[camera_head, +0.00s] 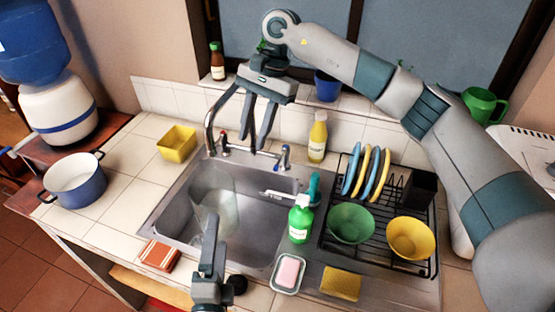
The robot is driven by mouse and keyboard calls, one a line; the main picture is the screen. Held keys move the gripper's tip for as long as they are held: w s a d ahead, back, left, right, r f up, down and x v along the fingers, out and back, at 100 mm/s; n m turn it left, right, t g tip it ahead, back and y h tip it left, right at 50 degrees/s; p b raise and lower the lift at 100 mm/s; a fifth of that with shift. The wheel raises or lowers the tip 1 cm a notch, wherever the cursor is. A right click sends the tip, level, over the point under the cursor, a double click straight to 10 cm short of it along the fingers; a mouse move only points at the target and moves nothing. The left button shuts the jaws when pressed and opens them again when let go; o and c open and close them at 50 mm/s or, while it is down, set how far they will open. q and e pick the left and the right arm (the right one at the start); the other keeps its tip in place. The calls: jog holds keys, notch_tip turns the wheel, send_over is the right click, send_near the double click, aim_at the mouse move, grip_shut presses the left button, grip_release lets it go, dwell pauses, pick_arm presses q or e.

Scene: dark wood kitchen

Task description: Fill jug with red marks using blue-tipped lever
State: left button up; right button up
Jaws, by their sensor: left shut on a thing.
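A clear jug (215,196) is in the left part of the steel sink, below the chrome spout (209,124). Its red marks cannot be made out, nor any water level. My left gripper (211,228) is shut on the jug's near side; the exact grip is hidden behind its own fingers. The blue-tipped lever (285,156) stands right of the spout on the back rim. A red-tipped lever (223,142) stands on the left. My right gripper (254,142) is open and empty, with its fingers pointing down between the two levers, apart from the blue-tipped one. No stream of water can be made out.
A green soap bottle (300,222) stands at the sink's right edge, near a dish rack (372,252). A yellow bottle (317,141) is behind it, right of the blue-tipped lever. A soap dish (288,273) and a red block (158,255) lie in front.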

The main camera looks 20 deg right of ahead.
aim_at(277, 164)
jog(key=w+d+f+n+t+h, duration=0.1)
jog(key=w+d+f+n+h, duration=0.1)
jog(key=w+d+f, duration=0.5)
jog(key=shift+w+d+t+h, duration=0.4)
jog(key=shift+w+d+h, duration=0.1)
jog(key=shift+w+h, duration=0.35)
jog(key=shift+s, duration=0.1)
notch_tip(277, 164, down, 12)
jog(key=shift+r, duration=0.1)
grip_shut()
